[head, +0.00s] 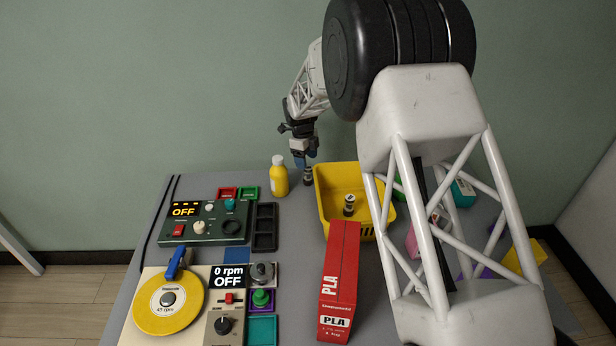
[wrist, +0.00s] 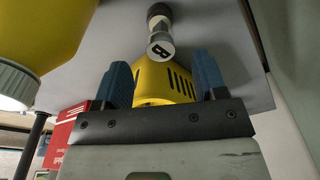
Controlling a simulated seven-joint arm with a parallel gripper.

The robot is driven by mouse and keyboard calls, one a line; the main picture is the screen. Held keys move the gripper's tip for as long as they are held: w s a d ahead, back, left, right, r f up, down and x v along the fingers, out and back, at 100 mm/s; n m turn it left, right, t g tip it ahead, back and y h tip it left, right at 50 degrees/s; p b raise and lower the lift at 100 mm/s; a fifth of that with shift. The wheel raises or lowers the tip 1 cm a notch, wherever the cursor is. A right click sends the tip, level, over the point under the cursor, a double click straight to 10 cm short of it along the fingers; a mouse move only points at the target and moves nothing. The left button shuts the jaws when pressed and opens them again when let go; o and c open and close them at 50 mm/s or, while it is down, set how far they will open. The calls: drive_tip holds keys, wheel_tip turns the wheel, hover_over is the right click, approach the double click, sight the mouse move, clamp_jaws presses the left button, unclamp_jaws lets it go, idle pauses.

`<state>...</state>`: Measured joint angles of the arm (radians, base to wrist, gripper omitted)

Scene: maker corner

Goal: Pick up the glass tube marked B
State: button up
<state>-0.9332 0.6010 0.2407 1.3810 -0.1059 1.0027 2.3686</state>
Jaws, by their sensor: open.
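The glass tube marked B (wrist: 160,46) shows in the wrist view, with a black B on its pale end and a darker end farther off. It lies in line with the gap between my fingers, apparently just beyond the tips. Whether the fingers overlap the tube's height is unclear.
A yellow bottle (head: 279,178) stands close to the left of my gripper. The yellow basket (head: 323,196) is just in front and holds another tube-like item (head: 349,206). A red PLA box (head: 339,285), a black tray (head: 265,228) and control panels (head: 205,222) lie nearer.

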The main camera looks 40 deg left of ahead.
sight(308, 170)
drive_tip(key=shift+f, duration=0.15)
drive_tip(key=shift+w+d+f, duration=0.1)
drive_tip(key=shift+d+f, duration=0.05)
drive_tip(key=shift+f, duration=1.1)
drive_tip(key=shift+d+f, duration=0.15)
drive_tip(key=shift+f, duration=1.05)
drive_tip(key=c, duration=1)
drive_tip(key=shift+r, duration=0.1)
drive_tip(key=shift+r, duration=4.95)
